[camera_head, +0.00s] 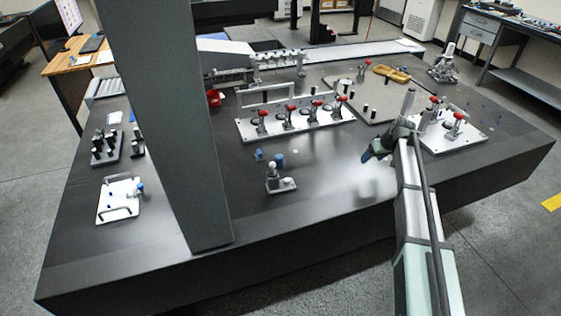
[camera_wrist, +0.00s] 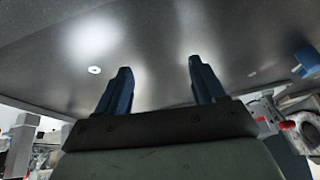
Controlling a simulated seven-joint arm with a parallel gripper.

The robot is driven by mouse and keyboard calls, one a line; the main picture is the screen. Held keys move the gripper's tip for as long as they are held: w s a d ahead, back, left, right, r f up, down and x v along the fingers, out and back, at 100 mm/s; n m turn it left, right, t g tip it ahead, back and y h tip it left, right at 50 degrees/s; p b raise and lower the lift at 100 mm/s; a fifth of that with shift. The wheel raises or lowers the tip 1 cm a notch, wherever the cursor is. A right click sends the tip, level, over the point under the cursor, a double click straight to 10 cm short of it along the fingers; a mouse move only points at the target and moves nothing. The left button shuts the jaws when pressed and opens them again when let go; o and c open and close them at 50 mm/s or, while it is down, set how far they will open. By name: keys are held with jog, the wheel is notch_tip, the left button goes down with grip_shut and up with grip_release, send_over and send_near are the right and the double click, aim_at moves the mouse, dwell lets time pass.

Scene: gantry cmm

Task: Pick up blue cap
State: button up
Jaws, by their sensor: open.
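Several small blue pieces stand on the dark table, and I cannot tell for sure which is the blue cap. A blue cylinder (camera_head: 280,160) stands left of the table's middle, and a smaller blue piece (camera_head: 258,154) is just left of it. A blue piece (camera_wrist: 304,63) also shows at the right edge of the wrist view. My gripper (camera_head: 371,153) is over the table, well to the right of the blue cylinder. In the wrist view my gripper (camera_wrist: 160,68) has its two dark blue fingers apart, with nothing between them.
A small silver fixture (camera_head: 280,184) stands just in front of the blue cylinder. A white plate with red-tipped clamps (camera_head: 295,120) lies behind. A grey column (camera_head: 175,130) blocks the left. The table between the cylinder and my gripper looks clear.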

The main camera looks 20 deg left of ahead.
jog(key=s+a+r+n+g+h, duration=0.1)
jog(key=s+a+r+n, duration=0.15)
jog(key=a, duration=0.75)
jog(key=s+a+r+n+g+h, duration=0.1)
jog(key=s+a+r+n, duration=0.15)
jog(key=a, duration=0.85)
notch_tip(320, 180, up, 3)
jog(key=n+h, duration=0.2)
jog(key=n, duration=0.3)
send_over(280, 156)
jog(key=shift+g, duration=0.4)
jog(key=f, duration=0.8)
jog(key=shift+s+a, duration=0.25)
jog(key=shift+w+d+f, duration=0.15)
jog(key=shift+f, duration=1.2)
jog(key=shift+w+d+f, duration=0.1)
jog(key=shift+w+f, duration=0.05)
jog(key=shift+f, duration=1.15)
jog(key=c, duration=1)
jog(key=shift+r, duration=0.1)
jog(key=shift+c, duration=0.2)
